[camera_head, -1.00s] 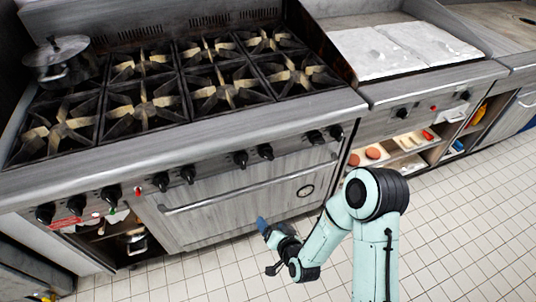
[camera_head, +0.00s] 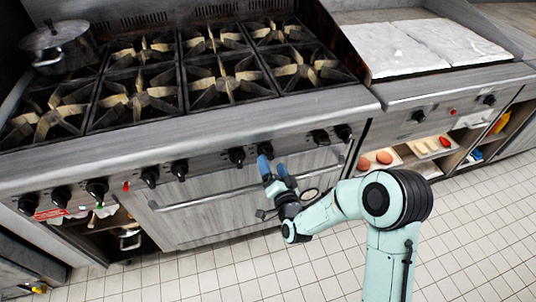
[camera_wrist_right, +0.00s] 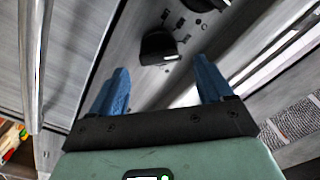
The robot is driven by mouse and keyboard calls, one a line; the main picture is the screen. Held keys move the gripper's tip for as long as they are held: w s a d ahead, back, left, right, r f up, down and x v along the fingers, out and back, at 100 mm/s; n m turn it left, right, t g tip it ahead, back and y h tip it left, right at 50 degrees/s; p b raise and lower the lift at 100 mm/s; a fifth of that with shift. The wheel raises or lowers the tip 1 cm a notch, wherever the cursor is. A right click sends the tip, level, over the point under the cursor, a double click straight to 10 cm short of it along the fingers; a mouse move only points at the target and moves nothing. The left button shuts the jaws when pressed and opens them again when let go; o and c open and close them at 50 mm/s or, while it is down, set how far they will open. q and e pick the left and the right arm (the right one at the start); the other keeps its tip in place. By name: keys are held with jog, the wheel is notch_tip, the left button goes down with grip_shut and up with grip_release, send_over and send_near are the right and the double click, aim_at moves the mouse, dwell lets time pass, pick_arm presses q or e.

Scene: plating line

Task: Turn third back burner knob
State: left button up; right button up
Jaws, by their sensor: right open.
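A row of black knobs runs along the stove's front panel (camera_head: 210,166). The pictures do not show which one is the third back burner knob. My right gripper (camera_head: 274,168) has blue fingers and is open and empty, just below and in front of a knob (camera_head: 265,150) right of the middle of the row. In the right wrist view a black knob (camera_wrist_right: 158,47) lies ahead of the gap between the spread fingers (camera_wrist_right: 161,66), apart from them. Part of another knob shows at that view's top edge. My left gripper is not in view.
An oven door handle (camera_head: 205,200) runs below the knobs, close to my right gripper. A lidded pot (camera_head: 62,48) stands on the back left burner. A griddle (camera_head: 450,68) and open shelves with food are to the right. Tiled floor lies in front.

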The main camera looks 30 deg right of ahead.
aim_at(269, 157)
jog(key=shift+x, duration=2.8)
jog(key=c, duration=1)
